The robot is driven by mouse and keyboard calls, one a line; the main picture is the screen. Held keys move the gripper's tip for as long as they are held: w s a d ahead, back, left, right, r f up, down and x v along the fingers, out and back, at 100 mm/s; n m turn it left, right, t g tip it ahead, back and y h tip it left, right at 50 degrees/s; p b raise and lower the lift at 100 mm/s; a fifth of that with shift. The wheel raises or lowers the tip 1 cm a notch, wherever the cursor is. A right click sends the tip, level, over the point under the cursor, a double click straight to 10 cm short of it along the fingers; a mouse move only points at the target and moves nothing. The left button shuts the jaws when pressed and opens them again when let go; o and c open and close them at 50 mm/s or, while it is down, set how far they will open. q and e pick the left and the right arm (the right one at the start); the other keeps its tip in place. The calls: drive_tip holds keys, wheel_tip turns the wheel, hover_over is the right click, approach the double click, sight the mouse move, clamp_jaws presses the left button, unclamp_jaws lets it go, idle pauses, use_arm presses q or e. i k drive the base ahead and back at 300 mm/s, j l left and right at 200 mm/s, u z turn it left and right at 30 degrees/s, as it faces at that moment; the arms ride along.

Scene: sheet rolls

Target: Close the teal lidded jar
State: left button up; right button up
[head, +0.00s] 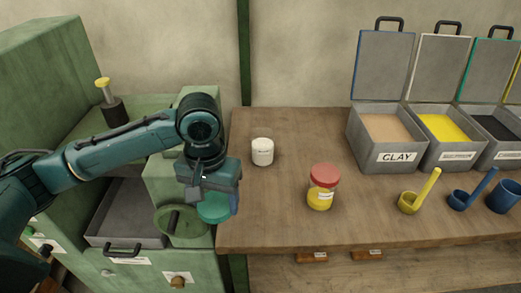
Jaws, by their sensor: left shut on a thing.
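My left gripper (212,190) points down beside the left edge of the wooden table. It is shut on a round teal thing (212,211) that looks like the teal lid, held just under the fingers. The gripper covers part of it, and I cannot tell whether a jar body is below it. A small white jar (262,153) with a label stands upright on the table, to the right of the gripper and apart from it. I cannot make out whether it is open on top. My right gripper is not in view.
A jar with a red lid and yellow contents (320,198) stands on the table (280,225). Open boxes, one marked CLAY (398,157), line the right back. A green machine (125,268) fills the left.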

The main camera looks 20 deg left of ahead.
sight(263, 140)
drive_tip(key=u, duration=1.85)
drive_tip(key=i+l, duration=0.15)
drive_tip(key=l, duration=0.15)
drive_tip(key=i+l, duration=0.2)
